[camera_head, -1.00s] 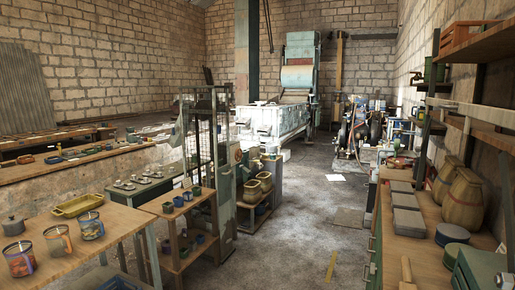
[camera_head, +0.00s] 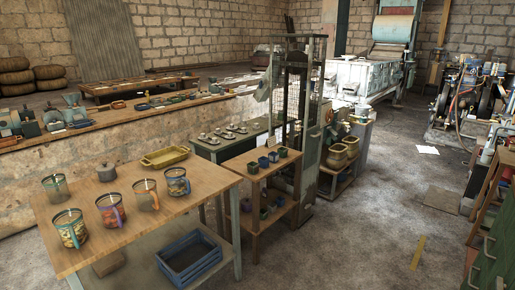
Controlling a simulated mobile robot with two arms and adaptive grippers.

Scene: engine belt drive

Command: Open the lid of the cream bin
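I see nothing that I can clearly tell is a cream bin with a lid. A pale, worn chest-like body (camera_head: 362,82) stands at the back in front of a tall machine, and I cannot tell whether it has a lid. Neither of my grippers is in view.
A wooden table (camera_head: 140,212) with several mugs and a yellow tray (camera_head: 166,157) is at front left, a blue crate (camera_head: 188,258) below it. A small shelf (camera_head: 262,172) and a wire cage rack (camera_head: 306,120) stand mid-view. Green drawers (camera_head: 492,250) edge the right. Grey floor (camera_head: 370,210) between is open.

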